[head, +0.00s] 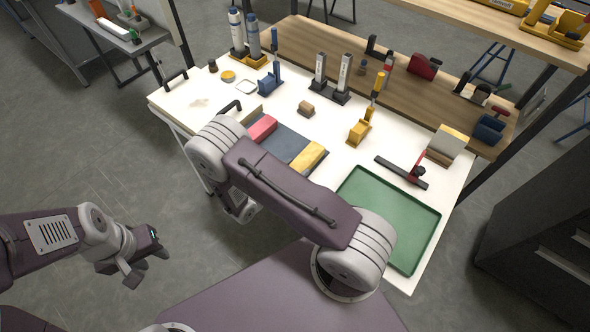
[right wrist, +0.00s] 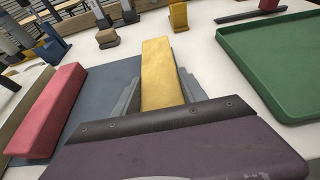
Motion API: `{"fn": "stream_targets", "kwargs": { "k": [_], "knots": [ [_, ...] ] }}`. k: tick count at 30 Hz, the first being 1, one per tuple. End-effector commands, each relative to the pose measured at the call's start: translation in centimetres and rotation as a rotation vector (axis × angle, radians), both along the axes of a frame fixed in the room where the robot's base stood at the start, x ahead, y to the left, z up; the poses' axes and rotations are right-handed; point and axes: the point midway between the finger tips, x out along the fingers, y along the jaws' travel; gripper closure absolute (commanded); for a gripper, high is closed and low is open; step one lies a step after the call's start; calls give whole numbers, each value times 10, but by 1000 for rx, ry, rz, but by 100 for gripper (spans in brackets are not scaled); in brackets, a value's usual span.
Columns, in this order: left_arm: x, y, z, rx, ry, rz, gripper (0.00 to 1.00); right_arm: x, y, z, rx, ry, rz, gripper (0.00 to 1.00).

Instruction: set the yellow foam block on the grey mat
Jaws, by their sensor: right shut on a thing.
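The grey mat (head: 287,143) lies on the white table and also shows in the right wrist view (right wrist: 107,88). The yellow foam block (head: 308,158) is at the mat's right side. My right gripper (right wrist: 159,79) is shut on this block (right wrist: 160,65), with a grey finger along each side. I cannot tell whether the block touches the mat or is held just above it. In the head view my right arm hides this gripper. My left gripper (head: 146,255) is open and empty, away from the table at the lower left.
A red block (head: 262,128) lies along the mat's left side. A green tray (head: 388,218) is on the table to the right.

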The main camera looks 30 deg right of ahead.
Motion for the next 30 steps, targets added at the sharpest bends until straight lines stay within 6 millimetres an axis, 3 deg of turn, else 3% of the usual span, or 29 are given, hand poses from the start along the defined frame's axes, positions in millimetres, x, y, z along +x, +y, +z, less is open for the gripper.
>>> {"fn": "stream_targets", "kwargs": {
  "k": [11, 12, 14, 15, 25, 30],
  "knots": [
    [0, 0, -4, 0, 0, 0, 64, 0, 0, -8, 1, -2, -1, 90],
    [0, 0, -4, 0, 0, 0, 64, 0, 0, -8, 1, -2, -1, 48],
    [0, 0, -3, 0, 0, 0, 64, 0, 0, -7, 1, -2, -1, 31],
    [0, 0, -3, 0, 0, 0, 64, 0, 0, -7, 1, -2, -1, 29],
    [0, 0, 2, 0, 0, 0, 64, 0, 0, -1, 1, -2, -1, 29],
    [0, 0, -3, 0, 0, 0, 64, -9, 24, 6, 3, -4, 4, 29]
  ]
}}
